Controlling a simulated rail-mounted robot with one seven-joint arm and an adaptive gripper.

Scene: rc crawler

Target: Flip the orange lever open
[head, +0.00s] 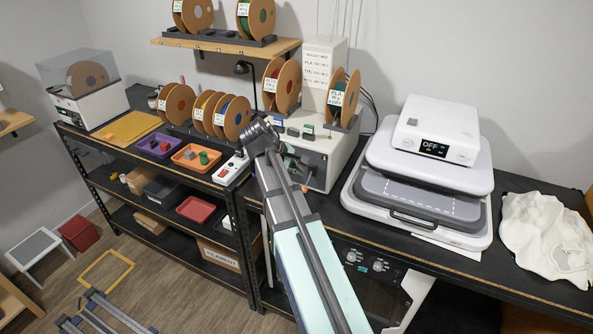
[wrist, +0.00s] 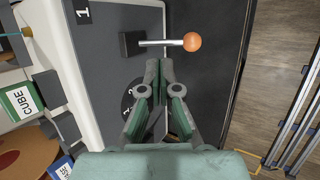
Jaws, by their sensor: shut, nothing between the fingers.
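The lever (wrist: 158,43) is a thin metal rod with an orange ball knob (wrist: 193,41) at its right end in the wrist view. Its left end sits in a dark block (wrist: 130,44) on a grey panel. In the head view the orange knob (head: 304,188) shows small at the front of a white machine (head: 319,158). My gripper (wrist: 160,66) is shut and empty, its fingertips just below the rod in the wrist view, left of the knob. I cannot tell whether they touch the rod. My arm hides much of the gripper in the head view.
A dark dial (wrist: 129,100) lies left of my fingers, partly hidden. A green CUBE box (wrist: 21,102) stands at the left of the wrist view. Filament spools (head: 281,85) stand on and near the machine. A heat press (head: 420,190) stands to the right on the bench.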

